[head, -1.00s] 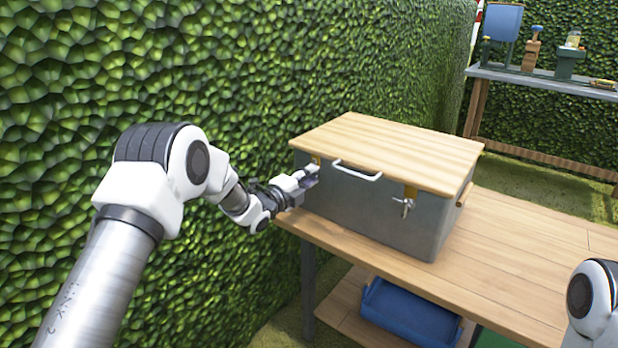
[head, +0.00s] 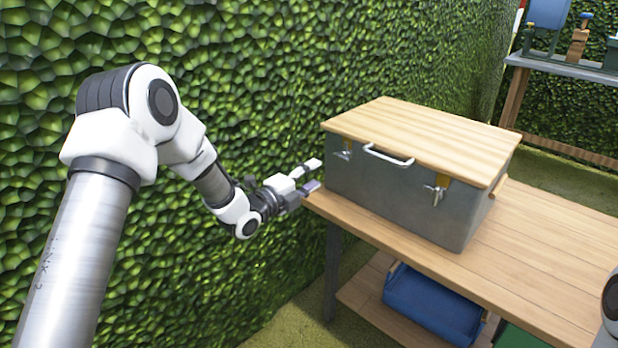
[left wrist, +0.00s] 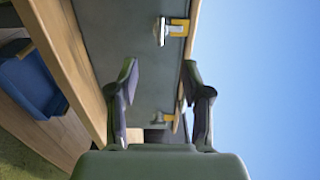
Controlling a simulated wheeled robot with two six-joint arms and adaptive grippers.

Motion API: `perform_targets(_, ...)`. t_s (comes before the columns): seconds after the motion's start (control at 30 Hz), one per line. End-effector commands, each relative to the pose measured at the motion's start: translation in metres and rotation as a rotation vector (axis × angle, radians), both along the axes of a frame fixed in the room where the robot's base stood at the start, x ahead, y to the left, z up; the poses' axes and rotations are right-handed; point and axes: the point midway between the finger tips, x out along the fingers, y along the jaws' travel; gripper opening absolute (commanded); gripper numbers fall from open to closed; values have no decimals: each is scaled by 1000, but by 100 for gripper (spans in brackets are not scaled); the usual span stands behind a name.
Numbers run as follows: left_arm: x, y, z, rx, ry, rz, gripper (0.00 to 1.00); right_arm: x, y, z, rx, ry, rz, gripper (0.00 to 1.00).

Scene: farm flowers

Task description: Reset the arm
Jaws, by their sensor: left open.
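My left gripper (head: 312,176) is open and empty. It hangs in the air just left of the metal box, apart from it. In the left wrist view its two fingers (left wrist: 160,95) are spread, with the box front and its latches beyond them. My left arm comes in from the left, bent at the elbow. Only a small part of my right arm shows at the right edge of the head view; its gripper is out of view.
The grey metal box (head: 390,205) with a closed wooden lid (head: 430,135) stands on a wooden table (head: 545,255). A blue bin (head: 432,305) sits on the lower shelf. A green hedge wall (head: 260,60) runs behind. A bench (head: 570,72) with tools stands at the back right.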

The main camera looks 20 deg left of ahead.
Motion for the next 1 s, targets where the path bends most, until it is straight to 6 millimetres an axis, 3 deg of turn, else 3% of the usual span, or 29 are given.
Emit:
perform_targets(0.13,-10,3,0,1,-1,-2,49,0,0,0,0,0,0,40)
perform_targets(0.5,-9,3,0,1,-1,-1,49,0,0,0,0,0,0,40)
perform_targets(0.6,-11,2,-11,2,16,-3,49,0,0,0,0,0,0,40)
perform_targets(0.67,-14,-3,-33,8,52,-11,49,0,0,0,0,0,0,40)
perform_targets(0.77,-33,-23,-92,23,163,-44,49,0,0,0,0,0,0,40)
perform_targets(0.87,-75,-42,-169,15,356,-42,49,0,0,0,0,0,0,40)
perform_targets(1.0,-159,-56,-265,-113,726,60,49,0,0,0,0,0,0,40)
